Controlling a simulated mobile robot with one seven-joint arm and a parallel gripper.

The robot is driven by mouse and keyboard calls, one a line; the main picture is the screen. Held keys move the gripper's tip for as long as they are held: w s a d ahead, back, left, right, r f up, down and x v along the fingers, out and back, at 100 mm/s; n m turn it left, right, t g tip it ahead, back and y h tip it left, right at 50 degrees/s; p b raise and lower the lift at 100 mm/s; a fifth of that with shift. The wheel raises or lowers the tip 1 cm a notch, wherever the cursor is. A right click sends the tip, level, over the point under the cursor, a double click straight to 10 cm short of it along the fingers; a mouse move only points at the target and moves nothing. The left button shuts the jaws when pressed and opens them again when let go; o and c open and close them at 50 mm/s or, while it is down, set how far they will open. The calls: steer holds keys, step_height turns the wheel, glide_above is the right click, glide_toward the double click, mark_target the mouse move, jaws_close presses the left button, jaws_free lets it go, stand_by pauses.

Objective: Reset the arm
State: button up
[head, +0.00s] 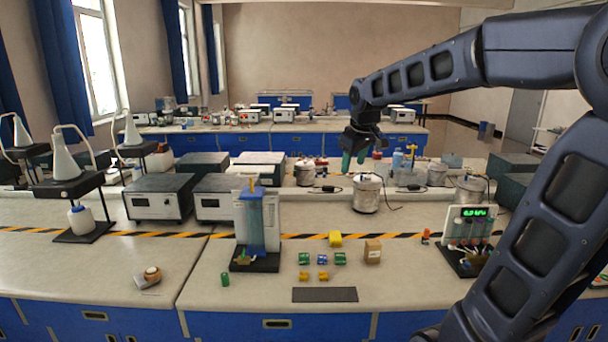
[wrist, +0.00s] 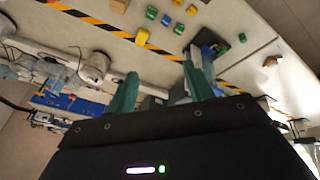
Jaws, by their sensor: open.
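My gripper (head: 354,160) is raised above the lab bench (head: 205,270), in front of the rear equipment in the head view. Its green fingers point down. In the wrist view my gripper (wrist: 162,88) shows two green fingers spread apart with nothing between them. My dark arm reaches in from the right of the head view, bent at the elbow.
A metal canister (head: 366,194) stands below my gripper. A yellow block (head: 335,239), a brown box (head: 372,251) and several small green, blue and yellow blocks lie at the front. A clear-and-blue apparatus (head: 257,225) stands left of them, a green-display meter (head: 472,225) to the right.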

steer(key=s+d+f+m, duration=0.4)
steer(key=s+d, duration=0.3)
steer(key=s, duration=0.2)
steer(key=s+d+f+m, duration=0.4)
steer(key=s+d, duration=0.2)
steer(key=s, duration=0.3)
steer(key=shift+s+d+f+h, duration=0.2)
steer(key=shift+s+d+h, duration=0.15)
steer(key=shift+s+h, duration=0.05)
